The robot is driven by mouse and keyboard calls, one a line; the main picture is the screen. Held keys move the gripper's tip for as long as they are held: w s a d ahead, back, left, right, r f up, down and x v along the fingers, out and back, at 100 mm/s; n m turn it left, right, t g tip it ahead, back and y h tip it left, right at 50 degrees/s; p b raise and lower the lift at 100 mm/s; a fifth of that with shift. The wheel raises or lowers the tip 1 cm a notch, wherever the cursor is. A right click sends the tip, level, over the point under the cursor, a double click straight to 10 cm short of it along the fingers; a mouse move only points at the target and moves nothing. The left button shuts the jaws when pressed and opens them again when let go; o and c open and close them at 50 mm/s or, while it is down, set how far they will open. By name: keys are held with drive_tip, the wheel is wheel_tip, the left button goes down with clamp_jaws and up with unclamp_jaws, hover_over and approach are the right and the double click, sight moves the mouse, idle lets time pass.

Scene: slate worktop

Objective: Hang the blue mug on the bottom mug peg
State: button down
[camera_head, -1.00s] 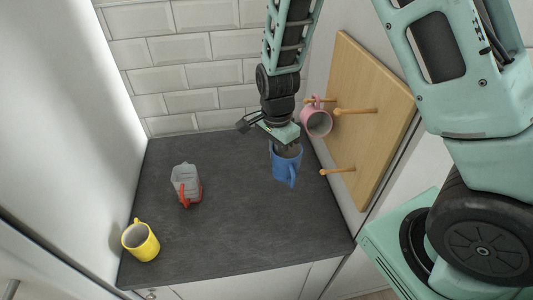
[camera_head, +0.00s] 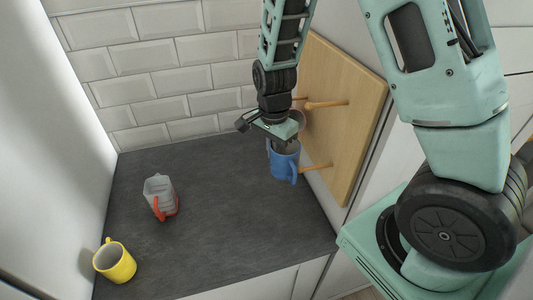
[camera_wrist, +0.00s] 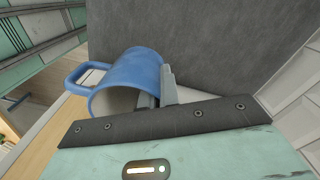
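The blue mug (camera_head: 284,163) hangs upright from my gripper (camera_head: 285,143), off the worktop. In the wrist view my gripper (camera_wrist: 157,95) is shut on the mug's wall, one finger inside the rim and one outside. The mug (camera_wrist: 133,72) has its handle (camera_wrist: 76,76) pointing left there. In the head view the handle faces the camera, beside the tip of the bottom mug peg (camera_head: 318,166). I cannot tell whether handle and peg touch. The peg stands out from the wooden board (camera_head: 350,130). A pink mug on a higher peg is almost hidden behind my gripper.
Another upper peg (camera_head: 326,104) sticks out of the board. A clear cup with a red handle (camera_head: 160,195) and a yellow mug (camera_head: 115,262) stand on the left of the slate worktop (camera_head: 235,225). The worktop's middle is clear. A tiled wall (camera_head: 165,75) stands behind.

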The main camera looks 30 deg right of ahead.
drive_tip(key=shift+s+d+f+b, duration=0.15)
drive_tip(key=shift+s+d+b, duration=0.15)
drive_tip(key=shift+d, duration=0.5)
drive_tip(key=shift+s+d+f+b, duration=0.15)
drive_tip(key=shift+d+b, duration=0.2)
drive_tip(key=shift+d, duration=0.5)
drive_tip(key=shift+s+d+f+b, duration=0.15)
drive_tip(key=shift+s+d+b, duration=0.15)
drive_tip(key=shift+d, duration=0.5)
drive_tip(key=c, duration=1.6)
unclamp_jaws()
drive_tip(key=a+r+p, duration=0.1)
drive_tip(key=r+p, duration=0.1)
drive_tip(key=a+r+p, duration=0.1)
drive_tip(key=r+p, duration=0.1)
drive_tip(key=w+a+r+p, duration=0.1)
drive_tip(key=r+p, duration=0.1)
